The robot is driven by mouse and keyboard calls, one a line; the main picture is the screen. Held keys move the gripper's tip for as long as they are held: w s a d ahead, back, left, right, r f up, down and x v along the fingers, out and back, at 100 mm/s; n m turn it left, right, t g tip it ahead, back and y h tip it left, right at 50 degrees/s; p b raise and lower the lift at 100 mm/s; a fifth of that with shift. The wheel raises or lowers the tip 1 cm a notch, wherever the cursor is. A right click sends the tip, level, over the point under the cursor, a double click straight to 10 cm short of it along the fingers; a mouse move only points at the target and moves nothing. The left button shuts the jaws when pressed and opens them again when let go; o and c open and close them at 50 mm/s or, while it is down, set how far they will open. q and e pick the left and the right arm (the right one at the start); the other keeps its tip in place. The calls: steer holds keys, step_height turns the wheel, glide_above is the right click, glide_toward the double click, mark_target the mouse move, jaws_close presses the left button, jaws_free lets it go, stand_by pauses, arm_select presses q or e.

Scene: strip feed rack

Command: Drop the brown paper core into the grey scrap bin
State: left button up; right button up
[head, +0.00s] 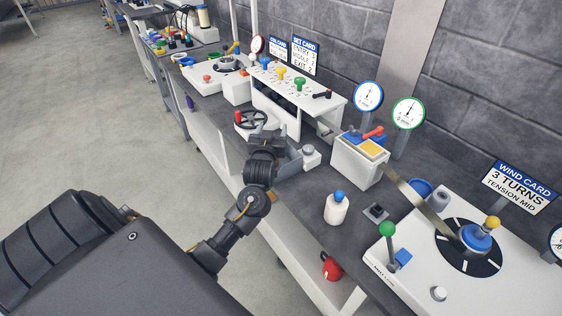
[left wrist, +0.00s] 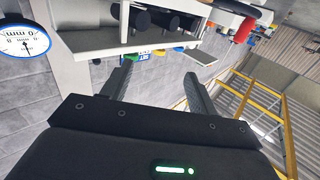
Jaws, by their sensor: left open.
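My left gripper (head: 268,132) is over the bench edge, in front of the white rack. In the left wrist view its two dark fingers (left wrist: 158,88) are spread apart with nothing between them. I cannot make out the brown paper core in either view. A grey box-like part (head: 290,167) shows just right of the gripper, partly hidden by it; I cannot tell whether it is the scrap bin. My right gripper is not in view.
A white rack with coloured knobs (head: 290,88) stands behind the gripper. Right of it are a white box with a red lever (head: 357,163), a white bottle with a blue cap (head: 337,210) and a winding plate (head: 425,278). A red object (head: 331,268) sits below the bench top.

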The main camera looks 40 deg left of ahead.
arm_select(q)
steer(key=b+v, duration=0.1)
steer(key=v, duration=1)
stand_by(0.3)
